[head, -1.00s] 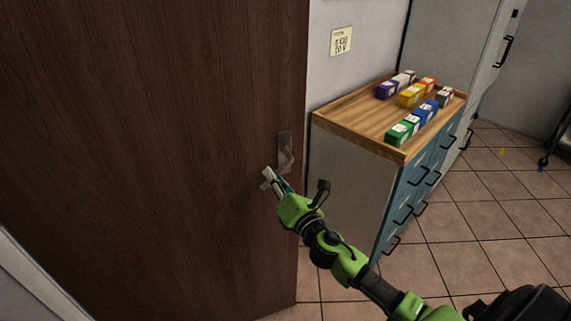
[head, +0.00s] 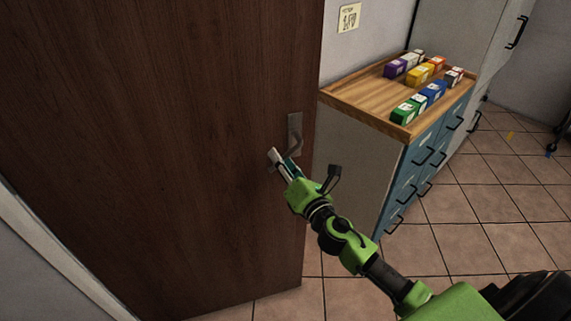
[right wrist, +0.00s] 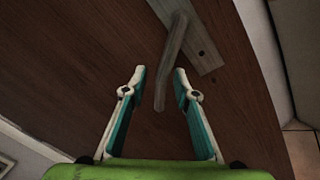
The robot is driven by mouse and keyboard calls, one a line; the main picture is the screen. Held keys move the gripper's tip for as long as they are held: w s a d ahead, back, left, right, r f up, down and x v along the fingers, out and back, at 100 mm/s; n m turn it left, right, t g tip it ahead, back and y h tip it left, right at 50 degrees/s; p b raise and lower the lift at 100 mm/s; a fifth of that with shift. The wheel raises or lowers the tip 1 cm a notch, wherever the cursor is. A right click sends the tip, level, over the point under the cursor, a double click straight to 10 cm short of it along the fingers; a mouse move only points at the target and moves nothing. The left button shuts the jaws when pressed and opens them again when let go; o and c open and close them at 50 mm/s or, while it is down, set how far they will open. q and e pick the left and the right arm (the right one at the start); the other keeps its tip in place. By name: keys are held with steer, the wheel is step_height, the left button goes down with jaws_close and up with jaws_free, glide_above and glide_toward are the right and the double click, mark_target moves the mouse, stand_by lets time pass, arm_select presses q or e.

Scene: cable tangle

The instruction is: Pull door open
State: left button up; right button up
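The brown wooden door (head: 170,150) fills the left half of the head view. Its grey metal handle (head: 295,143) is near the door's right edge. In the right wrist view the handle's lever (right wrist: 171,62) hangs down between the fingers of my right gripper (right wrist: 159,71). The fingers are spread, with a gap between the left finger and the lever; the right fingertip is close to it, and I cannot tell whether they touch. In the head view my right gripper (head: 283,163) is just below the handle plate. My left gripper is not in view.
Beyond the door's right edge stands a blue-fronted drawer cabinet (head: 350,172) with a wooden top (head: 352,95) carrying several coloured boxes. A grey tall cabinet (head: 465,40) is behind it. A pale frame (head: 45,245) runs along the lower left.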

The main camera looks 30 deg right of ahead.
steer(key=s, duration=1.2)
steer(key=shift+f, duration=0.25)
steer(key=shift+d, duration=0.1)
